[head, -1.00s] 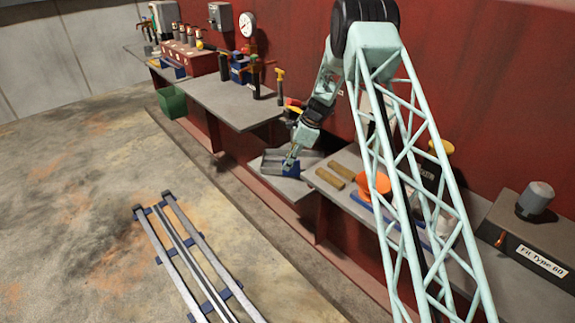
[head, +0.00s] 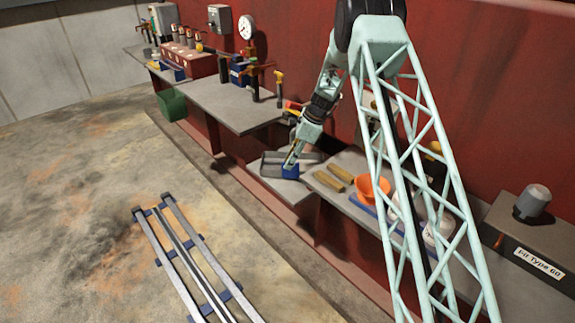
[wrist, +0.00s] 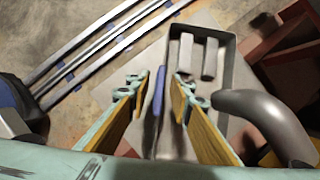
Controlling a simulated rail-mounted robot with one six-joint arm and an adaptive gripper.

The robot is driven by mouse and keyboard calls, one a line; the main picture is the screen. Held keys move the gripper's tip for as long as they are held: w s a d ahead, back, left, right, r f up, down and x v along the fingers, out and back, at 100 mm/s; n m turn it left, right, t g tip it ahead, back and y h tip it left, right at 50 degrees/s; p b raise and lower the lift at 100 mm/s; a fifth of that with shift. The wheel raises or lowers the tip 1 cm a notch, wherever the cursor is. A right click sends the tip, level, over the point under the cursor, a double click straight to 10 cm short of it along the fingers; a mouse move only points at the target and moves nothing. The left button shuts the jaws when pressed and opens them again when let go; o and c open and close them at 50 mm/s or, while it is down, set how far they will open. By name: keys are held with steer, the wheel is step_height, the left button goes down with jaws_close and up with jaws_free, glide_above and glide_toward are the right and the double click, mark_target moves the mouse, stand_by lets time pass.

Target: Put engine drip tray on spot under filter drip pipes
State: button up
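The engine drip tray (head: 270,168) is a grey shallow box with a blue part at its front right corner. It rests on the low grey shelf under the red wall. In the wrist view the tray (wrist: 229,75) shows its dark rim and pale bars inside, with an upright blue plate (wrist: 158,92) on its near side. My gripper (head: 289,165) is down at the blue part. In the wrist view my gripper (wrist: 163,82) has its fingers apart, one on each side of the blue plate, with gaps visible. I cannot clearly make out the spot under the filter drip pipes.
A thick grey curved pipe (wrist: 262,110) is close to the right finger in the wrist view. An orange bowl (head: 372,188) and brown blocks (head: 330,181) are on the right bench. Metal rails (head: 185,260) lie on the floor. The higher bench (head: 225,105) is at left.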

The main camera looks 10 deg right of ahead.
steer(key=shift+p+v, duration=0.95)
steer(key=shift+v, duration=3.45)
steer(key=shift+s, duration=0.1)
